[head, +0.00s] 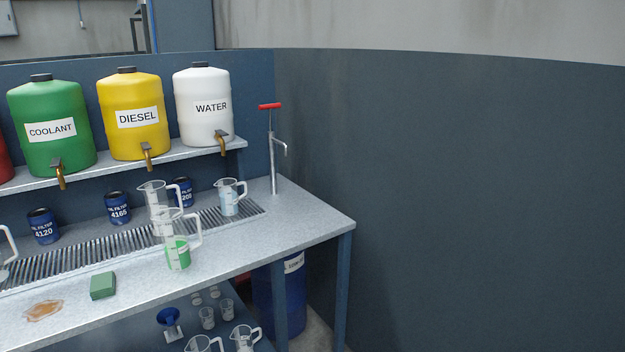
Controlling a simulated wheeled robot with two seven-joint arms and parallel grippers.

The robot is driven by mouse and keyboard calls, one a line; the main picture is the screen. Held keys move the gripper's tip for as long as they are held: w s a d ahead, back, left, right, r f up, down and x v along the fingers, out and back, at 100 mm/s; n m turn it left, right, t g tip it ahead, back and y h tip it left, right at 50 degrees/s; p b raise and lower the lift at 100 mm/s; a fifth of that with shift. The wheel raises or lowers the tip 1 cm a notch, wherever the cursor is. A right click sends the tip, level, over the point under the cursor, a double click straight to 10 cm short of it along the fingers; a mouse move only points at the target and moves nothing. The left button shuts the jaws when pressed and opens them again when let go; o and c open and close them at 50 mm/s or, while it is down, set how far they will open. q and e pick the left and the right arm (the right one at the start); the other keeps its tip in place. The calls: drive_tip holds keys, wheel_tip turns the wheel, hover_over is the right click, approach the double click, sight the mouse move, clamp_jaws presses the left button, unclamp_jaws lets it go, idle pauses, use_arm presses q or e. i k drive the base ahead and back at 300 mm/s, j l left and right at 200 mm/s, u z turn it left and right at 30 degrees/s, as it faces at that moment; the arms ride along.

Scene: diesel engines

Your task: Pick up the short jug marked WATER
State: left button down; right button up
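A short clear jug (229,202) with pale bluish liquid stands upright at the right end of the bench's slatted grate, below the white tank marked WATER (203,120). Its handle points right. Any marking on the jug is too small to read. A clear jug with green liquid (178,250) stands in front, and a taller clear jug (157,200) stands behind that one, partly overlapped by it. Neither of my grippers shows in this view.
The bench top (300,222) is clear right of the grate, up to a pump with a red handle (270,107). Blue filter cans (118,208) line the back. A green sponge (103,286) and a brown spill (44,310) lie in front. More jugs (244,340) stand below.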

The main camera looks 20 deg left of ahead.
sight(229, 198)
drive_tip(key=i+l+u, duration=0.15)
drive_tip(key=i, duration=0.4)
drive_tip(key=i+l+u, duration=0.15)
drive_tip(key=i, duration=0.4)
drive_tip(key=i+l+u, duration=0.15)
drive_tip(key=i, duration=0.4)
drive_tip(key=i+l+u, duration=0.15)
drive_tip(key=i+l, duration=0.15)
drive_tip(key=i, duration=0.2)
